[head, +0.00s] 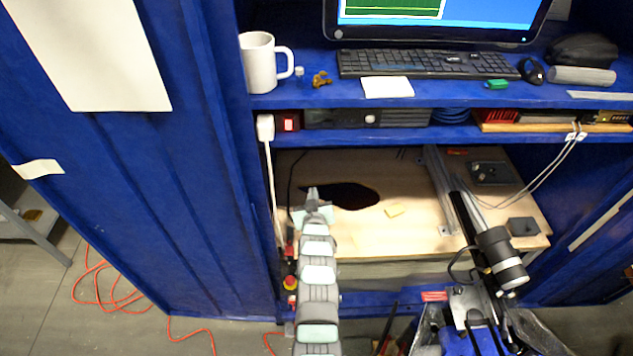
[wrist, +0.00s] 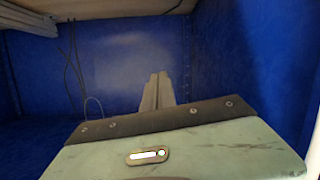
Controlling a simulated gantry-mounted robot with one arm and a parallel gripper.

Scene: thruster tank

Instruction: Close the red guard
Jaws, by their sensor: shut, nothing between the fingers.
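A small red item with a pale centre (head: 289,122) sits at the left end of the lower blue shelf, beside a white plug; it may be the red guard, but it is too small to tell whether it is open. My gripper (head: 312,191) is below it, in front of the wooden board. In the wrist view my gripper (wrist: 158,90) has its two fingers together, with nothing between them. It points at a blue wall, and no red guard shows there.
A red and yellow button (head: 290,283) is low beside my arm. The wooden board (head: 400,235) has a dark hole (head: 352,196). A black cylindrical device (head: 502,262) stands to the right. Dark cables (wrist: 75,60) hang in the wrist view.

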